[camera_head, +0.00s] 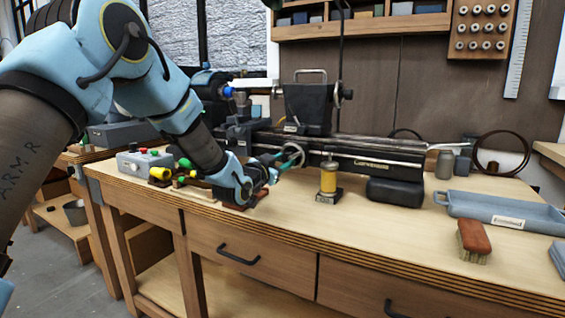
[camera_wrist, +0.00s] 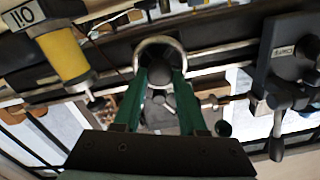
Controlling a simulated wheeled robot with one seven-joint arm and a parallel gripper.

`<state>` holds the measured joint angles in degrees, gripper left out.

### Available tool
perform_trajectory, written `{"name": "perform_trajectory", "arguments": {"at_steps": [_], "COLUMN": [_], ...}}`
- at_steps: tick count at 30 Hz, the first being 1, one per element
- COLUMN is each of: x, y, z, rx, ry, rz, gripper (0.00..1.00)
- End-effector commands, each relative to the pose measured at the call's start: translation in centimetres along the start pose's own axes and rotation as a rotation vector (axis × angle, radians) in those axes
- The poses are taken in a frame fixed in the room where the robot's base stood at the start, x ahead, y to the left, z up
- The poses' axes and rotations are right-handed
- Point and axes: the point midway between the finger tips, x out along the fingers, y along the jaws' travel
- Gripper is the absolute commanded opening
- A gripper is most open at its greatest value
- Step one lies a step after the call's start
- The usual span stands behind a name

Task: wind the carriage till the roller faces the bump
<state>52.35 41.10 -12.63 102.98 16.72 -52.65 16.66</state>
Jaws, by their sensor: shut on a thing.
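My gripper (camera_head: 282,164) is at the front of the black lathe-like machine (camera_head: 375,155) on the bench. Its green fingers (camera_wrist: 160,78) are shut on a pale metal handwheel (camera_wrist: 160,42), whose ring also shows in the head view (camera_head: 294,150). The wheel's dark hub sits between the fingers in the wrist view. A dark boxy unit with a top handle (camera_head: 308,106) stands over the machine's bed behind the wheel; I cannot tell whether it belongs to the carriage. I cannot make out the roller or the bump in either view.
A yellow oil container (camera_head: 328,180) stands just right of the wheel and looks close in the wrist view (camera_wrist: 64,54). A dark lever unit (camera_wrist: 285,60) lies opposite. A blue-grey tray (camera_head: 500,211) and a brush (camera_head: 473,241) are farther right. The bench front is mostly clear.

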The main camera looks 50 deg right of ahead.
Motion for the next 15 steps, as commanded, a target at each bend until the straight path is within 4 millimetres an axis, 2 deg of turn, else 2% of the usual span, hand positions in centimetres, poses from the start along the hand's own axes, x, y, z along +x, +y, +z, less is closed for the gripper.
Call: {"name": "perform_trajectory", "arguments": {"at_steps": [1, 7, 15], "x": [-0.01, -0.01, -0.03], "y": [0.01, 0.01, 0.01], "z": [0.0, 0.01, 0.3], "rx": [0.0, 0.0, -0.043], "ry": [0.0, 0.0, 0.0], "rz": [0.0, 0.0, -0.001], "gripper": [0.21, 0.0, 0.0]}}
